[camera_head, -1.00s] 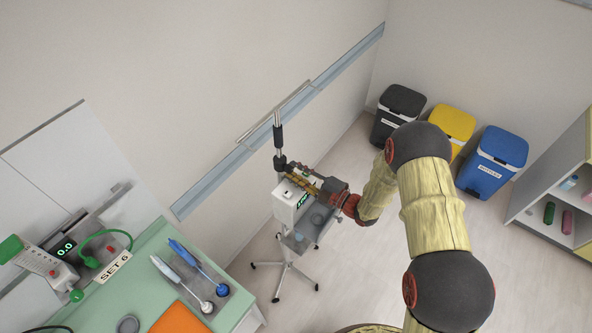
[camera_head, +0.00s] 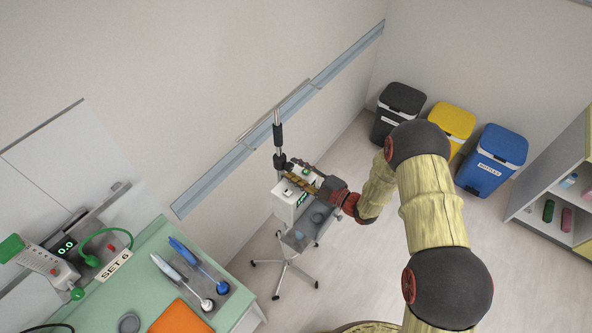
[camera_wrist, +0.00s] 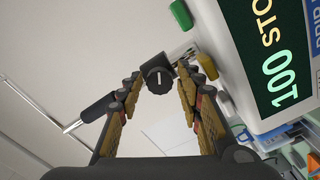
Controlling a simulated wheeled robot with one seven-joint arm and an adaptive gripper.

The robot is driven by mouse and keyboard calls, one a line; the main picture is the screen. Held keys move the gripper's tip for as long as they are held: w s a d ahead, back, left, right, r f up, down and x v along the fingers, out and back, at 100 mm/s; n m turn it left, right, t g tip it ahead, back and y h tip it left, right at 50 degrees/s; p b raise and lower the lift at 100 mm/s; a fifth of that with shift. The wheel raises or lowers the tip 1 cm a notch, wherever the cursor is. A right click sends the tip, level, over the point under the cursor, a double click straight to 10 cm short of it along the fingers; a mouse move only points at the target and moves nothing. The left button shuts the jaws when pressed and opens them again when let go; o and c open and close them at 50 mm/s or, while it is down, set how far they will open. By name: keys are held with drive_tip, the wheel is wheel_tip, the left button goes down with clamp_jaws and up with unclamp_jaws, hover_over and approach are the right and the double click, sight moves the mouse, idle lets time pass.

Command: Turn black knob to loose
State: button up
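The black knob (camera_wrist: 158,74) has a white line on its face and shows in the wrist view, between and just past my fingertips. The line stands roughly upright in that view. My gripper (camera_wrist: 166,82) is open, with a finger on each side of the knob and visible gaps. In the head view my gripper (camera_head: 296,174) is at the pole clamp of a white pump (camera_head: 285,204) on a wheeled stand (camera_head: 285,262). The knob itself is hard to make out there, beside my fingers.
The metal pole (camera_head: 278,122) rises beside my gripper. A green table (camera_head: 150,290) stands at left; bins (camera_head: 492,160) stand behind.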

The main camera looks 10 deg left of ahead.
drive_tip(key=shift+o, duration=0.7)
drive_tip(key=v, duration=1.2)
